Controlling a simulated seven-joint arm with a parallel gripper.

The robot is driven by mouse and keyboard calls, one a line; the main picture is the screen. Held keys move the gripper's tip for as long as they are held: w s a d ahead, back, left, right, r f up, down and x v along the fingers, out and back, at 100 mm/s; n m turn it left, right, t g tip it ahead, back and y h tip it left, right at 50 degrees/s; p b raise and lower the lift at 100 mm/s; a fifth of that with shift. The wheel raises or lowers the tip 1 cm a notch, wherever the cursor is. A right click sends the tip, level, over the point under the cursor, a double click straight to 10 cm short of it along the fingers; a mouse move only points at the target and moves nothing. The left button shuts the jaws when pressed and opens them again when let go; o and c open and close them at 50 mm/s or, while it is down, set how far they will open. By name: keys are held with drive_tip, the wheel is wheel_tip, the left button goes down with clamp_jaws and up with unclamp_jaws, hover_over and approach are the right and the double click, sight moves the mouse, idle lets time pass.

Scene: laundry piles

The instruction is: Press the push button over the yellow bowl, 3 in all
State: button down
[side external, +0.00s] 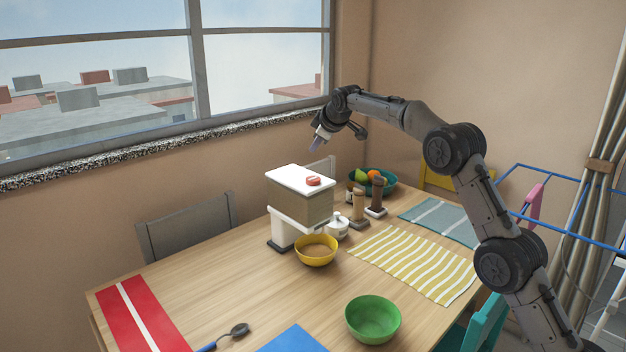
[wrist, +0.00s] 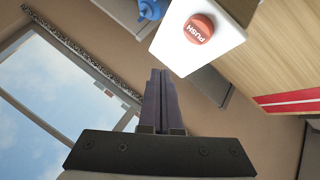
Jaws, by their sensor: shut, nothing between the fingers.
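The dispenser (side external: 300,208) stands on the wooden table, with a white top and a tan see-through body. A red push button (side external: 313,181) sits on its top; in the wrist view the button (wrist: 199,29) reads "PUSH". The yellow bowl (side external: 316,258) stands below the dispenser's front and holds something tan. My gripper (side external: 315,146) is shut and empty, above and behind the dispenser's top, apart from the button. In the wrist view my gripper's fingertips (wrist: 159,72) are together, below and left of the button.
A green bowl (side external: 373,325) stands at the front. Two mills (side external: 359,208) and a white pot (side external: 338,227) stand right of the dispenser. A fruit bowl (side external: 388,186) is behind them. A yellow striped mat (side external: 415,262) lies to the right, a red mat (side external: 140,318) to the left.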

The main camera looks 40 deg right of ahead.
sight(314, 178)
drive_tip(key=shift+f, duration=3.25)
drive_tip(key=shift+f, duration=0.15)
drive_tip(key=shift+f, duration=0.3)
drive_tip(key=shift+f, duration=0.95)
idle(0.4)
drive_tip(key=shift+r, duration=1.3)
drive_tip(key=shift+r, duration=0.1)
drive_tip(key=shift+r, duration=2.4)
